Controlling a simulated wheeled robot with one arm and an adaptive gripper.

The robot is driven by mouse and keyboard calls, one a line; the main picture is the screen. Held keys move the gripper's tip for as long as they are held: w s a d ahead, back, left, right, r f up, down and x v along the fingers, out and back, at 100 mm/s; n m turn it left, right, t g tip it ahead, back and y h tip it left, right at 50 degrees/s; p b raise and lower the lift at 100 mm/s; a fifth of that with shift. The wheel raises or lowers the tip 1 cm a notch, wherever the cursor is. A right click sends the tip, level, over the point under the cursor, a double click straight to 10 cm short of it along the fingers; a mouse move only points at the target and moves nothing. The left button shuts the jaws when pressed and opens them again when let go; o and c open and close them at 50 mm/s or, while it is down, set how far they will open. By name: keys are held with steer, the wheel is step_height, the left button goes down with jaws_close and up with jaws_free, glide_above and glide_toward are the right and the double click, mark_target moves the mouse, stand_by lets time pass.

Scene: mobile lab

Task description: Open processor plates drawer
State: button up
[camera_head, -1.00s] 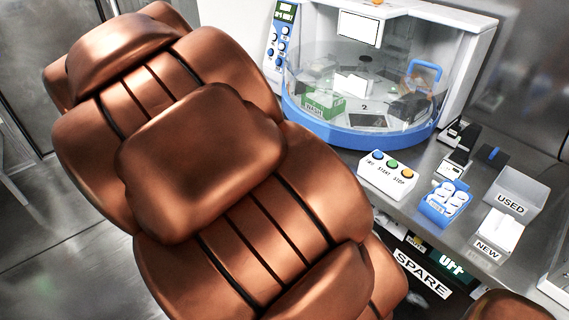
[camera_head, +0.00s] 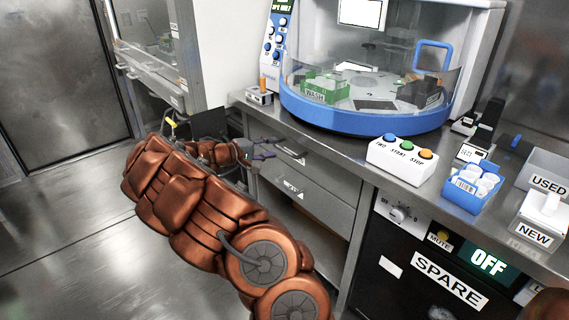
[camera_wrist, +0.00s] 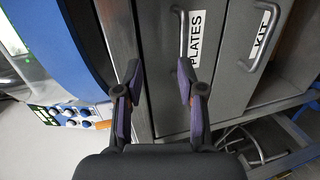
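The plates drawer (camera_head: 325,182) is the upper grey drawer under the counter, and it looks shut. In the wrist view, which is turned sideways, its front (camera_wrist: 160,60) carries a PLATES label (camera_wrist: 195,40) and a metal bar handle (camera_wrist: 183,35). My gripper (camera_wrist: 159,75) is open with nothing held between its dark purple-tipped fingers. The right finger overlaps the near end of the handle in this view; I cannot tell whether they touch. In the head view my gripper (camera_head: 264,152) is just left of the drawer handle (camera_head: 290,150).
The lower drawer with the KIT label (camera_wrist: 262,35) is shut below. The counter edge (camera_head: 350,168) overhangs the drawers. A blue-based processor (camera_head: 370,122) stands above. A black SPARE unit (camera_head: 420,275) stands to the right. Floor at left is clear.

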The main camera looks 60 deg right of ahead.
mark_target(283, 151)
steer(key=shift+n+t, duration=0.4)
steer(key=shift+d+f+b, duration=0.3)
steer(key=shift+d+f, duration=0.6)
steer(key=shift+d, duration=0.55)
steer(key=shift+d+f+b, duration=0.3)
steer(key=shift+d+f, duration=0.6)
steer(key=shift+d, duration=0.55)
steer(key=shift+d+f+b, duration=0.3)
steer(key=shift+d+f, duration=0.6)
steer(key=shift+d, duration=0.55)
jaws_close()
